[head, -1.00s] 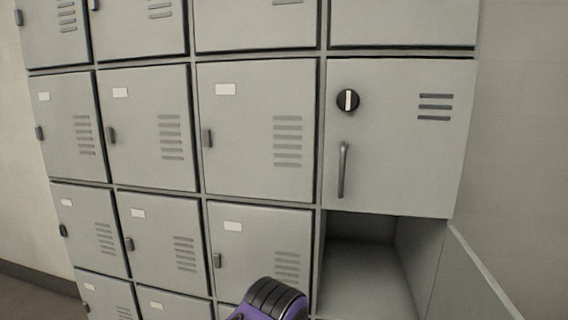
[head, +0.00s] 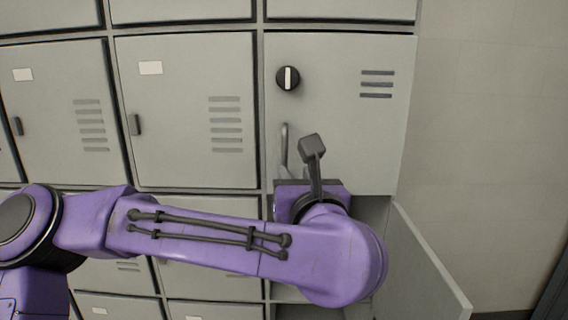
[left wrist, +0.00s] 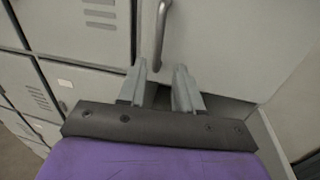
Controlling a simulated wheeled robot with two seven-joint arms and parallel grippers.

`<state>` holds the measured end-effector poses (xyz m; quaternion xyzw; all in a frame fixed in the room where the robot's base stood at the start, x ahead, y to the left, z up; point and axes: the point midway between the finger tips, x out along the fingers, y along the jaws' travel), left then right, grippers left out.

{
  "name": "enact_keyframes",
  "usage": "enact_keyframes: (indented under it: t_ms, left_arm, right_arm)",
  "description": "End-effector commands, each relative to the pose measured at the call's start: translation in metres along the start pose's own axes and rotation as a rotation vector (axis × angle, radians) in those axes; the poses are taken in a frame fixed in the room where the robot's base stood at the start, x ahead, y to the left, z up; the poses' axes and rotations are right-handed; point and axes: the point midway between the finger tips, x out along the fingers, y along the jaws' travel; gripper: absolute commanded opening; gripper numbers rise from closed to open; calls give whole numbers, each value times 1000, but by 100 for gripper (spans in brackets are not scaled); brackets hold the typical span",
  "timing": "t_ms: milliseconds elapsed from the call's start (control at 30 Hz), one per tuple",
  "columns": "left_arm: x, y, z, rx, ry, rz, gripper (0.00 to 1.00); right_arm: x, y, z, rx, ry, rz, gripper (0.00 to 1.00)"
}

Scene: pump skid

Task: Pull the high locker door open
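The high locker door (head: 340,120) is the grey one at the right end of its row. It has a round black knob with a white bar (head: 288,78), vent slots and an upright grey bar handle (head: 285,150). The door looks shut in its frame. My left gripper (left wrist: 160,70) is open and empty in the left wrist view, its two fingers apart just below the handle (left wrist: 161,32). My right gripper is not in view.
Below the high door is an open compartment, mostly hidden by my left arm, with its door (head: 430,265) swung outward at the right. More shut lockers (head: 190,110) stand to the left. A bare wall (head: 490,130) is on the right.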

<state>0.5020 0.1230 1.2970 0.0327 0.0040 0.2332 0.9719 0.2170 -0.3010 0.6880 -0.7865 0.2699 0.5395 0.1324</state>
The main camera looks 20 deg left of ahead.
Motion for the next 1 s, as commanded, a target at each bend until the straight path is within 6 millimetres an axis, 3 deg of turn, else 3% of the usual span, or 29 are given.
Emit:
enact_keyframes:
  t_ms: [67,167,400,533,700,900,933,1000]
  left_arm:
    - [1,6,13,-66,7,9,34]
    - [14,7,16,-76,13,11,34]
    - [68,7,16,-69,13,10,34]
    - [90,6,15,-68,10,8,34]
    - [102,6,12,-68,7,8,34]
    - [102,6,11,-67,6,7,34]
    - [102,6,11,-67,6,7,31]
    - [102,6,11,-66,6,7,8]
  right_arm:
    - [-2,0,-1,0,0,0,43]
    - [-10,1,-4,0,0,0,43]
    - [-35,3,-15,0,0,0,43]
    - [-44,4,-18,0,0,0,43]
    - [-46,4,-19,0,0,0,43]
    - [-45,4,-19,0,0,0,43]
    - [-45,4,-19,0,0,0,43]
    - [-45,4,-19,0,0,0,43]
